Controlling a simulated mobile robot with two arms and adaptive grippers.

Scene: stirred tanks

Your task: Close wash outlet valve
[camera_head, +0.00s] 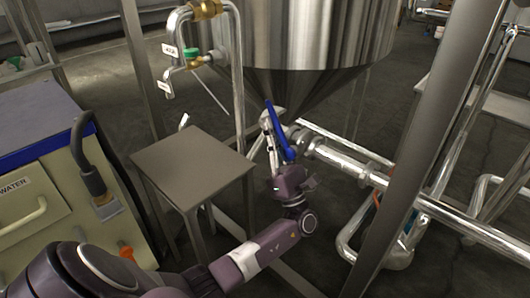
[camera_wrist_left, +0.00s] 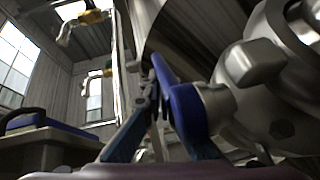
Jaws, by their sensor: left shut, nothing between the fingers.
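The blue valve handle (camera_head: 279,131) is under the steel tank's cone, at the left end of a horizontal steel pipe. It slants from upper left down to lower right. In the left wrist view the handle (camera_wrist_left: 187,110) is large and close, joined to a metal stem (camera_wrist_left: 217,102). My left gripper (camera_head: 266,122) is beside the handle, on its left. Its fingers are shut with nothing between them. In the left wrist view the fingertips (camera_wrist_left: 153,92) are close against the handle's left side; I cannot tell whether they touch. My right gripper is not in view.
The steel tank (camera_head: 318,35) hangs above the valve. The steel pipe (camera_head: 340,158) runs right from it, behind a slanted grey post (camera_head: 432,130). A small grey table (camera_head: 190,165) stands left of my gripper. A cabinet marked WATER (camera_head: 45,205) is at far left.

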